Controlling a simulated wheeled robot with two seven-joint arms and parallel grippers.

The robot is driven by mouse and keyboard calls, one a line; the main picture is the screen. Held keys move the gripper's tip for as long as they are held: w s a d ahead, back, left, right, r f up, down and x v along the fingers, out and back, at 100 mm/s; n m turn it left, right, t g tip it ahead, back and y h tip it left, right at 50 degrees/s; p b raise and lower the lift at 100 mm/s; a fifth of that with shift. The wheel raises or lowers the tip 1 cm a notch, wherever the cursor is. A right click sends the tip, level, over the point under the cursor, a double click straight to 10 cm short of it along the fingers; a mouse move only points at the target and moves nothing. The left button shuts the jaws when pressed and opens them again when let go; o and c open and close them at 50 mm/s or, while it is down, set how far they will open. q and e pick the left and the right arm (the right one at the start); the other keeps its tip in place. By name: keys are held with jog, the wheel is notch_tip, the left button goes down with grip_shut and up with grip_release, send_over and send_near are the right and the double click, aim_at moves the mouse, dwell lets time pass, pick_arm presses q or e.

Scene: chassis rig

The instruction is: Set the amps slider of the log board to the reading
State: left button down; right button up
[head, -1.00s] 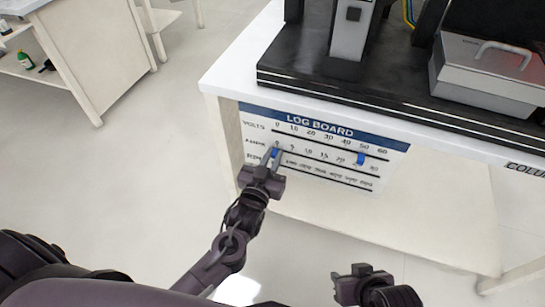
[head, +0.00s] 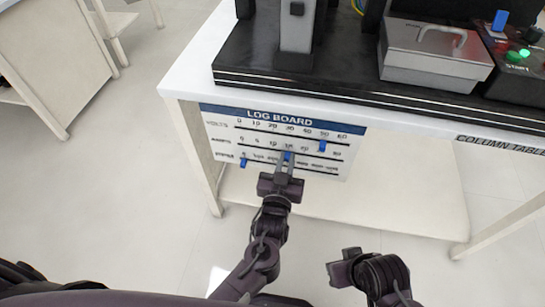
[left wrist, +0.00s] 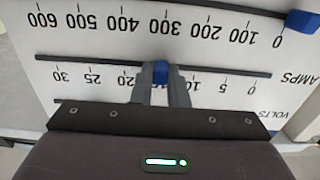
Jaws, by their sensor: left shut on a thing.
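The log board (head: 356,137) is a white panel with a blue header on the table's front side. It has three slider rows. My left gripper (head: 286,164) is shut on the blue amps slider (head: 288,156). In the left wrist view, upside down, the fingers (left wrist: 161,88) sit around the amps slider (left wrist: 161,70) on its line, between the 10 and 20 marks; they hide the 15 mark. The blue volts slider (head: 322,146) is near 50. The blue lowest-row slider (head: 243,162) is at 0. My right gripper (head: 340,267) is low and away from the board.
The column table (head: 185,85) carries a black base (head: 330,93), a grey lidded box (head: 435,55) and a control panel with a green Start light (head: 514,57). Another table (head: 60,70) stands at left. I see no meter reading. Floor between is free.

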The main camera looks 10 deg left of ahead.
pick_arm(q)
jog(key=c, duration=1.4)
grip_release()
